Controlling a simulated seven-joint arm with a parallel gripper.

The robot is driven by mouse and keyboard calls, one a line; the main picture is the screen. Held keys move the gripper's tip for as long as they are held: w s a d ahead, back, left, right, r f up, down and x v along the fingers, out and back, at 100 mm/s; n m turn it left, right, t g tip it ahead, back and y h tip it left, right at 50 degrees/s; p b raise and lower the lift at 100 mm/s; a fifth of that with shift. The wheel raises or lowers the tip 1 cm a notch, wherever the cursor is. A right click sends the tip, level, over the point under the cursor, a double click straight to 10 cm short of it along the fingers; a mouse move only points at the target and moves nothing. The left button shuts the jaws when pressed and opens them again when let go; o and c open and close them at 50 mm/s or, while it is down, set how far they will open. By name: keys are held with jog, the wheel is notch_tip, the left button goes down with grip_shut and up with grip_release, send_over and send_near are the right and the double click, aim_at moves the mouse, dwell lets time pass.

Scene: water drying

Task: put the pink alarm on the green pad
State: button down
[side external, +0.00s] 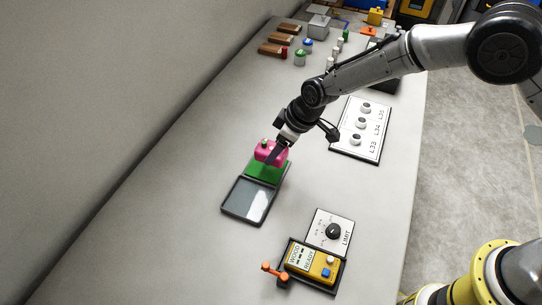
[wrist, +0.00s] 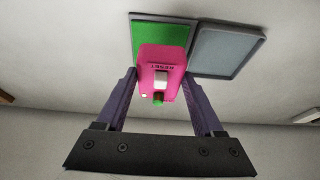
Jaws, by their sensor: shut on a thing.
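The pink alarm (side external: 268,152) is a small pink box at the green pad in the side view. In the wrist view the pink alarm (wrist: 163,68) shows a RESET label, a pale switch and a green knob. My gripper (side external: 279,152) is shut on it, with one finger on each side in the wrist view (wrist: 160,85). The green pad (side external: 262,172) is partly hidden by the alarm; its bare part also shows in the wrist view (wrist: 145,36). The alarm overlaps the pad in both views. I cannot tell whether it touches the pad or hangs just above it.
A dark-rimmed grey tray (side external: 249,199) adjoins the green pad. A yellow meter (side external: 312,262) and a LIMIT dial plate (side external: 331,230) lie nearer the front. A white panel with knobs (side external: 360,130) lies to the right. Brown blocks (side external: 280,39) and small jars stand at the back.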

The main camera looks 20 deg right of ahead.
jog(key=shift+w+a+f, duration=0.25)
jog(key=shift+w+f, duration=0.15)
jog(key=shift+f, duration=0.15)
jog(key=shift+w+a+f, duration=0.2)
jog(key=shift+w+f, duration=0.15)
jog(key=shift+f, duration=1.6)
jog(key=shift+f, duration=0.15)
grip_release()
jog(key=shift+r, duration=0.3)
jog(key=v, duration=1.1)
jog(key=shift+s+d+r, duration=0.15)
jog(key=shift+s+r, duration=0.05)
jog(key=shift+r, duration=0.1)
